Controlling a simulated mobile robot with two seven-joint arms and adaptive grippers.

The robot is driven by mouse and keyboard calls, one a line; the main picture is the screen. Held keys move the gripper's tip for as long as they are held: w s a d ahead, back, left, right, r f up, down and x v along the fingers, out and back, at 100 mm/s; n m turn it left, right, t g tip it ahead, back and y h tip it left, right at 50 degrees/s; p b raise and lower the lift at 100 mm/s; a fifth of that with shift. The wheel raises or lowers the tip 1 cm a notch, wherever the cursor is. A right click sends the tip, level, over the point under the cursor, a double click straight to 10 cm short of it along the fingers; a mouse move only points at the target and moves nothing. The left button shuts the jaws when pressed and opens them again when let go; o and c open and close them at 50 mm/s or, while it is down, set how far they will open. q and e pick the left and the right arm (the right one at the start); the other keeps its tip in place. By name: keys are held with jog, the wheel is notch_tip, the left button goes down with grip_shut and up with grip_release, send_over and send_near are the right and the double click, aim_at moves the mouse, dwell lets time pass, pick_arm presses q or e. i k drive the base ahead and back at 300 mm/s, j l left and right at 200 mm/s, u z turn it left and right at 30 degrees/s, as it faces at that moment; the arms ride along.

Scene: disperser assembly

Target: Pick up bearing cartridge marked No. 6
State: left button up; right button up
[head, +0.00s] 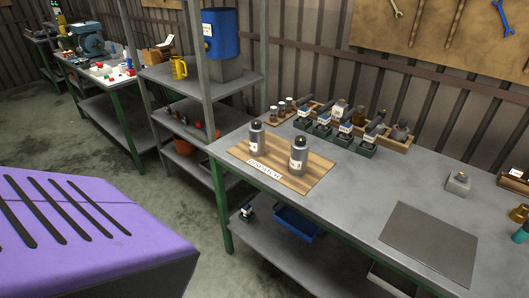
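I cannot pick out the bearing cartridge marked No. 6, as the small labels are too small to read. Several small units with white labels and dark tops stand in dark green holders, such as one unit (345,130), at the back of the grey workbench (375,185). Two grey cylinders with dark caps and white labels, a left one (256,138) and a right one (299,155), stand upright on a wooden board (315,180). The board's front label seems to read "DISPATCH". Neither of my grippers is in view.
A wooden tray (397,145) with several parts runs along the bench's back. A dark flat mat (430,243) lies bare at front right; a small grey block (458,183) stands behind it. A shelf rack with a blue container (222,35) is to the left. The bench's middle is clear.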

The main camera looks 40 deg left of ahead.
aim_at(257, 137)
jog(key=j, duration=0.9)
jog(key=k+j, duration=0.15)
jog(key=j, duration=1.65)
jog(key=k, duration=0.05)
